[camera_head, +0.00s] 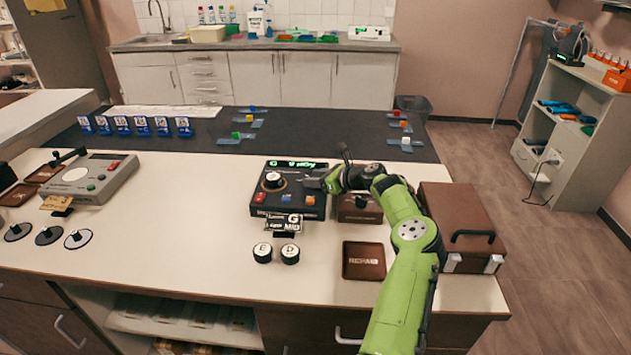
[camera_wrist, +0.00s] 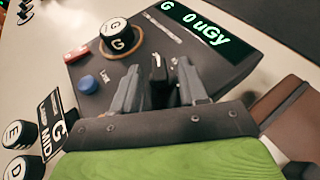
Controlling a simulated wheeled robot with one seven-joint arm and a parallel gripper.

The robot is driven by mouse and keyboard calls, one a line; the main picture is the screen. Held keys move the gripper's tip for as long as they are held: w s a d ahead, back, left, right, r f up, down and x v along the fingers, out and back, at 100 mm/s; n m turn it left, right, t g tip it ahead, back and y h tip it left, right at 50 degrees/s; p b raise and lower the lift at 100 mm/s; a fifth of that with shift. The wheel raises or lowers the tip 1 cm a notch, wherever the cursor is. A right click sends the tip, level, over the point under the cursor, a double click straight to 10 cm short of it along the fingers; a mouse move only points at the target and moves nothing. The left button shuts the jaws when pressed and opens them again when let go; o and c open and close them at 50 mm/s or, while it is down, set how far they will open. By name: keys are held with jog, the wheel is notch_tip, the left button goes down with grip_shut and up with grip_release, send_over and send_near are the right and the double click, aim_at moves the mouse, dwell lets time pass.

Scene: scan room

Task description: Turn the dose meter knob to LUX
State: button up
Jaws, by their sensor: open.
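The dose meter (camera_head: 260,208) is a dark box on the light counter, with a lit display (camera_wrist: 200,28) reading "G 0 uGy". Its round knob (camera_wrist: 118,36) has a white cap marked G and sits at the upper left of the wrist view; in the head view the knob (camera_head: 273,180) is on the meter's left half. A red button (camera_wrist: 76,54) and a blue button (camera_wrist: 88,84) lie near it. My gripper (camera_head: 316,183) is open and empty over the meter's right part, apart from the knob. Its fingers (camera_wrist: 157,78) partly hide the panel in the wrist view.
Two loose knobs (camera_wrist: 22,134) marked E and D stand in front of the meter, beside a "G MID" card (camera_wrist: 56,126). A brown REPAIR tray (camera_head: 364,261) and a brown case (camera_head: 455,212) are to the right.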

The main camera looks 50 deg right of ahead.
jog(key=shift+c, duration=0.4)
jog(key=c, duration=0.6)
jog(key=shift+a, duration=0.1)
jog(key=m+h+p, duration=0.3)
jog(key=shift+a+r+h, duration=0.25)
jog(key=shift+a+h, duration=0.1)
jog(key=shift+h, duration=0.05)
jog(key=m+h+p, duration=0.2)
jog(key=p, duration=0.1)
jog(key=shift+w+a, duration=0.1)
jog(key=shift+a, duration=0.05)
jog(key=shift+f+m+g+h+p, duration=0.1)
jog(key=shift+m+g+h+p, duration=0.3)
jog(key=shift+m+h+p, duration=0.2)
jog(key=shift+f, duration=0.1)
